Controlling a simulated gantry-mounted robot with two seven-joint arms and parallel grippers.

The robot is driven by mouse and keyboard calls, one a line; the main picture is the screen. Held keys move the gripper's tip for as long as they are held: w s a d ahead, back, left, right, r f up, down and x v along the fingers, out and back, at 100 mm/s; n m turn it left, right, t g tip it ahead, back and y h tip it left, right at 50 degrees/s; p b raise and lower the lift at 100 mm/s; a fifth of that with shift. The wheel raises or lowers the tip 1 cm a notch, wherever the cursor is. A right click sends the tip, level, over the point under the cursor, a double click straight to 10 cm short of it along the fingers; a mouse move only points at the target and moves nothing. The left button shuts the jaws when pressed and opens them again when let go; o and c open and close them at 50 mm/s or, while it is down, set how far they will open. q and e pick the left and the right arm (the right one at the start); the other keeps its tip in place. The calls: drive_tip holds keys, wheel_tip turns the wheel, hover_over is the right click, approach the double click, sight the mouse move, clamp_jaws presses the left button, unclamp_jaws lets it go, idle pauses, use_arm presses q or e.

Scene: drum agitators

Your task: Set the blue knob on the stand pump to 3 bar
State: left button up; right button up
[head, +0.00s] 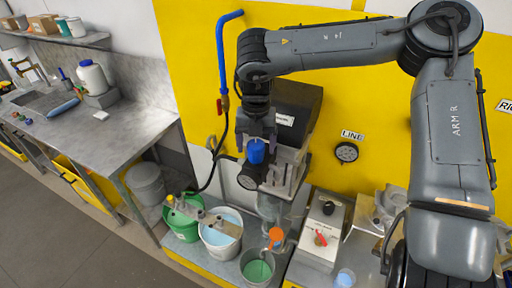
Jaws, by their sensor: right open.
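The blue knob (256,151) sits on the front of the stand pump (286,172), a grey metal unit against the yellow wall. A round dark gauge (248,177) is just below the knob; its reading is too small to make out. My right gripper (257,143) points down at the knob, its open fingers on either side of it. I cannot tell whether they touch it. My left gripper is out of view.
Below the pump stand a green bucket (183,222), a white bucket (221,235) and a grey bucket with green liquid (257,268). A control box with a red switch (320,238) is to the right. A blue pipe (221,60) and black hose run left of the pump.

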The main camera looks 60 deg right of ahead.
sight(256, 144)
wheel_tip(256, 144, up, 8)
drive_tip(key=shift+r, duration=0.75)
